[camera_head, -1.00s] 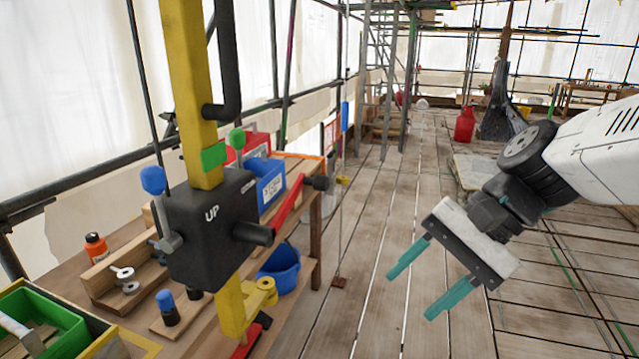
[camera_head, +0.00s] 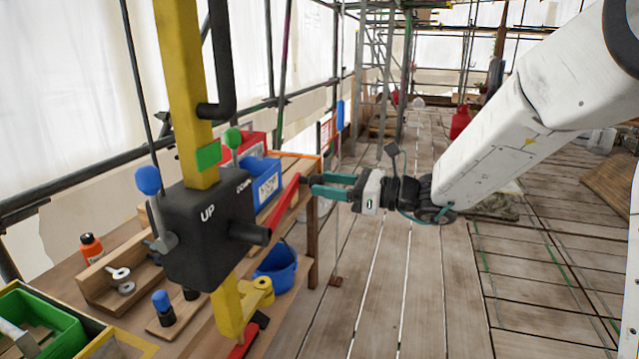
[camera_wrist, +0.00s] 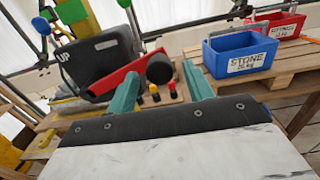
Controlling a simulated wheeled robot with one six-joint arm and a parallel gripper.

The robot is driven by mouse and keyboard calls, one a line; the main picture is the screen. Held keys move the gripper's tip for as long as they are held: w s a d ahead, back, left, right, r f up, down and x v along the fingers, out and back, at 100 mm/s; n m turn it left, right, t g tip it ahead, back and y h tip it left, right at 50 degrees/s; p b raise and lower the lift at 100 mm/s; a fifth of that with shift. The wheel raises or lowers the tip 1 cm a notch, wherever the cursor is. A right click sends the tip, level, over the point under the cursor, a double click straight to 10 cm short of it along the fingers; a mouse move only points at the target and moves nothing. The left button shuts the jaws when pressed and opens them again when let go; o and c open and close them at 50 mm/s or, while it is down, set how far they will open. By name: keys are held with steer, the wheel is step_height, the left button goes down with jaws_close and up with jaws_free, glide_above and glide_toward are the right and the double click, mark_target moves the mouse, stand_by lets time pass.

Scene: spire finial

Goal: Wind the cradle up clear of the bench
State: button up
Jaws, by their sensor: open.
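A black winch box (camera_head: 210,235) marked UP and DOWN sits on a yellow post (camera_head: 190,90). Its red crank arm (camera_head: 281,206) slants up to the right and ends in a dark grip, which shows in the wrist view (camera_wrist: 159,69). My gripper (camera_head: 313,184) is open, its teal fingers pointing left at the grip. In the wrist view the grip appears between the two fingers; I cannot tell whether they touch it. A blue-knobbed lever (camera_head: 149,181) and a green-knobbed lever (camera_head: 232,138) stand by the box. I cannot make out the cradle for certain.
The wooden bench (camera_head: 95,290) holds a blue tub labelled STONE (camera_wrist: 240,52), a red tub (camera_wrist: 278,25), an orange bottle (camera_head: 91,248) and a green tray (camera_head: 38,325). A blue bucket (camera_head: 278,268) is beyond the post.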

steer(key=shift+x, duration=1.3)
jaws_close()
steer(key=shift+d, duration=0.1)
